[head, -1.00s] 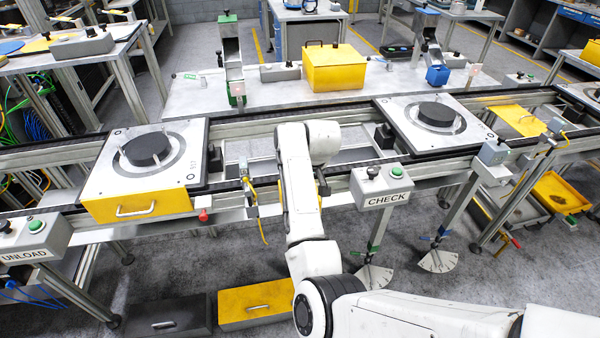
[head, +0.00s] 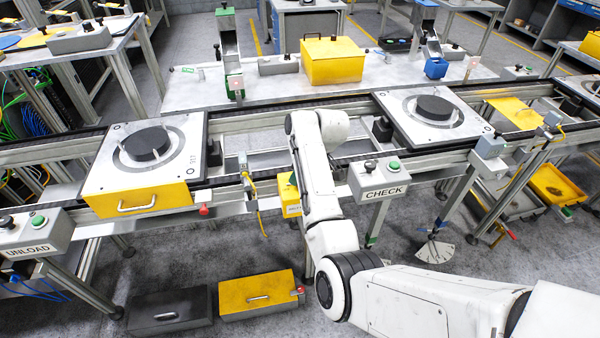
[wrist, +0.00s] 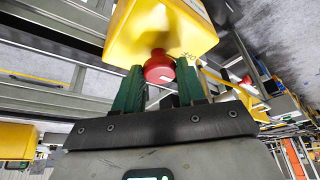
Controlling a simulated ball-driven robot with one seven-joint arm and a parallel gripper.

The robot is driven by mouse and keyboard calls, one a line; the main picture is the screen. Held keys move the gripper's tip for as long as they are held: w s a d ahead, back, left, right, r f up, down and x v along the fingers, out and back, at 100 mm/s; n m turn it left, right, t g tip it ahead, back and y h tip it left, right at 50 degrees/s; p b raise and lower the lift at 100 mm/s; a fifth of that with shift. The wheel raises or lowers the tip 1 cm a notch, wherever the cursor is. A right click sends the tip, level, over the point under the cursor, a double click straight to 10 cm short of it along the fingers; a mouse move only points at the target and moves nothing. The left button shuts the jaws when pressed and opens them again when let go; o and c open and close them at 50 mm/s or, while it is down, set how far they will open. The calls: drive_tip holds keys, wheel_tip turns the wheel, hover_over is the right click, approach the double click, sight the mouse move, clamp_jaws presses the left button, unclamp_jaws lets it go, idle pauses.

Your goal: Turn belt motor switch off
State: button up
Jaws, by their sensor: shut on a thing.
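The belt motor switch is a yellow box with a round red knob (wrist: 159,66), seen in the wrist view. The yellow box (wrist: 150,28) fills the top middle there. My gripper (wrist: 158,78) has green fingers on either side of the red knob and is shut on it. In the head view, part of a yellow box (head: 287,192) with a small label shows under the conveyor rail, just left of my arm. My gripper and the red knob are hidden behind my arm in that view.
The conveyor (head: 250,140) carries pallets with dark discs. A CHECK button box (head: 378,182) stands close right of my arm, and an UNLOAD box (head: 35,232) at far left. A hanging yellow cable (head: 256,200) is left of the switch. Yellow and dark bins lie on the floor below.

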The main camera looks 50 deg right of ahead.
drive_tip(key=shift+w, duration=0.1)
drive_tip(key=o, duration=1)
drive_tip(key=shift+o, duration=0.2)
drive_tip(key=shift+r, duration=0.15)
drive_tip(key=a+b+v, duration=0.1)
drive_tip(key=v, duration=0.9)
drive_tip(key=shift+s+d+r+b, duration=0.25)
drive_tip(key=shift+d+b, duration=0.1)
drive_tip(key=shift+d, duration=0.1)
drive_tip(key=s+a+f+m+g+b, duration=0.1)
drive_tip(key=s+a+f, duration=0.5)
drive_tip(key=s, duration=0.4)
drive_tip(key=s+a+f+m+g+b, duration=0.1)
drive_tip(key=s+a+f, duration=0.5)
drive_tip(key=s+f, duration=0.2)
drive_tip(key=s+a+f+m+g+h+b, duration=0.1)
drive_tip(key=s+a+f, duration=0.5)
drive_tip(key=s, duration=0.6)
drive_tip(key=shift+a+f+b, duration=0.25)
drive_tip(key=shift+f+b, duration=0.15)
drive_tip(key=shift+f, duration=0.05)
